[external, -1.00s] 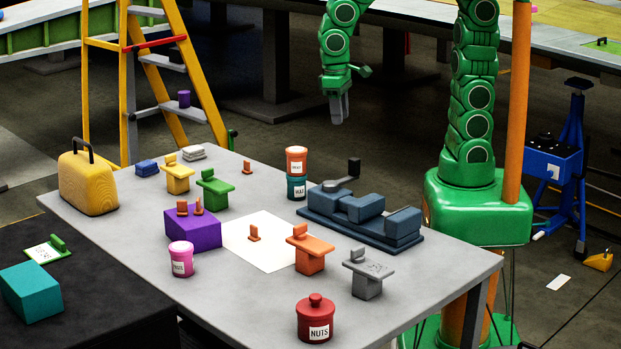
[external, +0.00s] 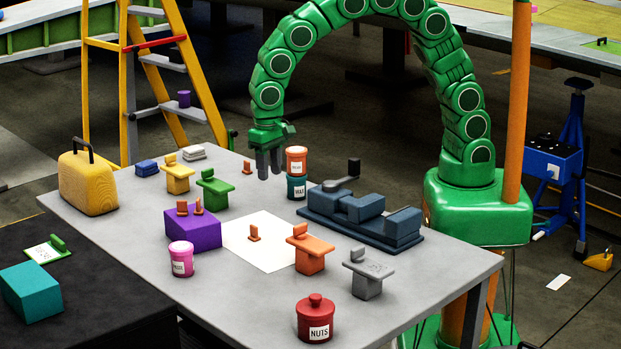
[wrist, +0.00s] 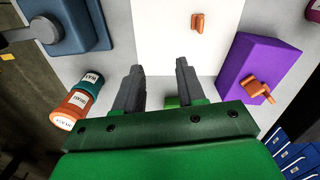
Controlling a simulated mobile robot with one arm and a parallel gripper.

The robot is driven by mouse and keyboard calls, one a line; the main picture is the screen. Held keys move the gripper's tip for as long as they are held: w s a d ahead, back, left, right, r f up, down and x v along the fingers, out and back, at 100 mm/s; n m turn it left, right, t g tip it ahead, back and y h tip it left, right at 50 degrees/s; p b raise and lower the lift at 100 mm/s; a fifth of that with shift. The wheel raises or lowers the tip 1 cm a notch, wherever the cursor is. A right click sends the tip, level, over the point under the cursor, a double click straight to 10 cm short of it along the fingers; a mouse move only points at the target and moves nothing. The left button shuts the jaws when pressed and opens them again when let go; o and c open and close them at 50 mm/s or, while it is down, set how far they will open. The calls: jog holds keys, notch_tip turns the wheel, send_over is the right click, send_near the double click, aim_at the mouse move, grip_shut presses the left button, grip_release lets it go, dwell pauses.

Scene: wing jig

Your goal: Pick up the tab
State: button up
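A small orange tab (external: 254,233) stands on a white sheet (external: 275,252) in the middle of the grey table; it also shows at the top of the wrist view (wrist: 197,22). Similar orange tabs (external: 190,207) sit on the purple block (external: 195,233), and another (external: 247,167) stands near the table's far edge. My gripper (external: 269,174) points down above the far side of the table, just left of the stacked jars. In the wrist view its fingers (wrist: 158,78) are apart with nothing between them. It is clear of the tab on the sheet.
An orange jar (external: 296,160) on a teal jar (external: 296,187) stands close beside my gripper. A dark blue vise (external: 365,217) lies to their right. A pink jar (external: 181,262) is in front of the purple block.

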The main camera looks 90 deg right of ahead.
jog(key=m, duration=0.1)
send_over(254, 226)
jog(key=f, duration=0.5)
jog(key=shift+w+f, duration=0.2)
jog(key=shift+f, duration=1.1)
jog(key=shift+s+d+f, duration=0.1)
jog(key=shift+f, duration=1.45)
jog(key=shift+s+d+f, duration=0.1)
jog(key=shift+f, duration=1.4)
jog(key=shift+a, duration=0.1)
grip_shut()
